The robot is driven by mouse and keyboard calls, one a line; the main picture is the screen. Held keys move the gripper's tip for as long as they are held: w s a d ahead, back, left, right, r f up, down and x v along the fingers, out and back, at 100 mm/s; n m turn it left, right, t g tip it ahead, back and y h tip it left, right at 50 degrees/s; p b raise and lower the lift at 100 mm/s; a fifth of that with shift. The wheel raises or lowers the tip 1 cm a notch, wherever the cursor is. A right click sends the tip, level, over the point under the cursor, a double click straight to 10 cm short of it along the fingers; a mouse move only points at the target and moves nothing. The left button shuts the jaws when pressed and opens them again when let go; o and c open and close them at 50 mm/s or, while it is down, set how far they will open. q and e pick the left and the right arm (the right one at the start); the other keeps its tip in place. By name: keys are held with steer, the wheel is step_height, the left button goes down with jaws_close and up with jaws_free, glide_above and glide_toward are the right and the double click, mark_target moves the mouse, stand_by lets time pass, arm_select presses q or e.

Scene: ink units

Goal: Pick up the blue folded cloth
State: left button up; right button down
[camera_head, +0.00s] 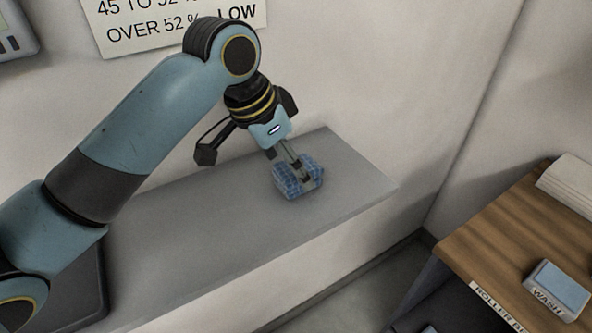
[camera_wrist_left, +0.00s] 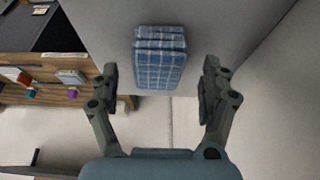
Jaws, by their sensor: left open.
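The blue folded cloth (camera_head: 287,186) has a light checked pattern and lies on the grey shelf (camera_head: 190,213) near its right end. My left gripper (camera_head: 303,175) reaches down to it from above, with its fingers in front of and partly hiding the cloth. In the left wrist view the cloth (camera_wrist_left: 160,58) shows its folded layers, ahead of and between the two fingers. The left gripper (camera_wrist_left: 162,88) is open there, with a gap between each finger and the cloth. My right gripper is in neither view.
A wooden table (camera_head: 515,232) stands at the right, with a blue-topped block marked WASH (camera_head: 557,290) and a white stack (camera_head: 572,185). A dark tray (camera_head: 75,290) is at the lower left. A wall rises behind the shelf, with a paper sign (camera_head: 150,25).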

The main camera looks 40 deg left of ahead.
arm_select(q)
steer(key=shift+x, duration=1.2)
steer(key=shift+w+d+f, duration=0.15)
steer(key=shift+w+f, duration=0.05)
steer(key=shift+w, duration=0.1)
steer(key=shift+c, duration=1.7)
steer(key=c, duration=0.9)
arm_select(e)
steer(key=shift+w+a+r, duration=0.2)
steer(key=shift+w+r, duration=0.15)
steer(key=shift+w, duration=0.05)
